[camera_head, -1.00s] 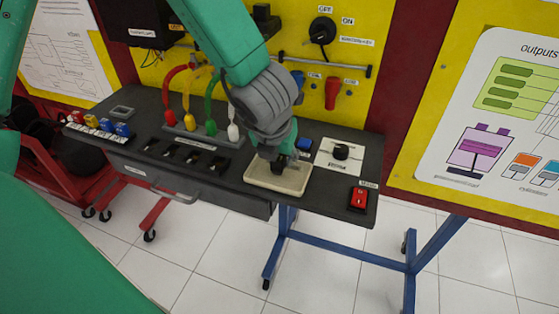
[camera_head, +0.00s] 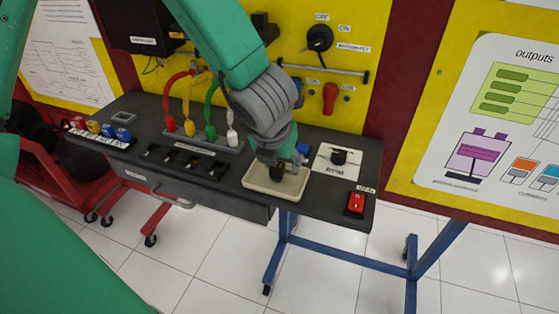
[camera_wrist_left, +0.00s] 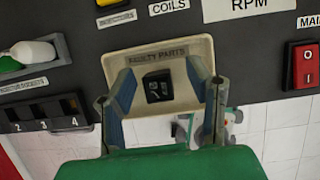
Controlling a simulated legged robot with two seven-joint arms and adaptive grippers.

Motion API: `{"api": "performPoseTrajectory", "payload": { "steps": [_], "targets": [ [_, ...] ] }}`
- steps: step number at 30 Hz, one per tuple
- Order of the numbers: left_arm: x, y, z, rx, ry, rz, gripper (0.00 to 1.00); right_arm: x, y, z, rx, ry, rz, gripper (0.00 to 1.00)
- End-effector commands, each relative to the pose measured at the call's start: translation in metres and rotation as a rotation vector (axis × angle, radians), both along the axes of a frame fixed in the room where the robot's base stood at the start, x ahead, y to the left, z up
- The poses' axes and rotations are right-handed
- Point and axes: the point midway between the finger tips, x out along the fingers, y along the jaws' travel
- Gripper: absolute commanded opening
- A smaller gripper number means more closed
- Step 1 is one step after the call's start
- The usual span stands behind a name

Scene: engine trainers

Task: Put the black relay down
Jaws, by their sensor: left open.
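The black relay (camera_wrist_left: 158,86) lies in the cream tray labelled "FAULTY PARTS" (camera_wrist_left: 190,50), seen in the left wrist view. My left gripper (camera_wrist_left: 160,80) is open, with one finger on each side of the relay and a gap to each. In the head view the left gripper (camera_head: 275,168) points down over the tray (camera_head: 262,187) at the front of the dark bench and hides much of its inside. My right gripper is not in view.
A red switch (camera_head: 356,202) sits right of the tray, and a white RPM plate with a black knob (camera_head: 338,157) is behind it. Dark slots (camera_head: 190,160) and coloured plugs with cables (camera_head: 210,132) are on the left. The bench's front edge is close to the tray.

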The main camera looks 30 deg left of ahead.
Motion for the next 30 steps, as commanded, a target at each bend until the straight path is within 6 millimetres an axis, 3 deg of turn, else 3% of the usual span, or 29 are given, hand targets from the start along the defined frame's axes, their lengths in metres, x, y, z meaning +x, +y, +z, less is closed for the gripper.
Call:
{"api": "performPoseTrajectory", "payload": {
  "steps": [6, 13, 19, 30],
  "targets": [
    [-0.018, -0.003, 0.049, -0.003, -0.004, -0.001, 0.45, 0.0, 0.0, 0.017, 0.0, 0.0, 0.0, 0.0],
    [-0.032, -0.007, 0.085, -0.004, -0.001, 0.0, 0.45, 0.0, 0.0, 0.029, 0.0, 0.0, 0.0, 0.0],
    [-0.038, -0.01, 0.097, -0.002, 0.002, 0.001, 0.45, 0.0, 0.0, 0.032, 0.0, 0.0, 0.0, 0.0],
    [-0.039, -0.009, 0.097, -0.003, 0.001, 0.0, 0.45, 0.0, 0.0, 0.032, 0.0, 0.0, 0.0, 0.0]
  ]
}}
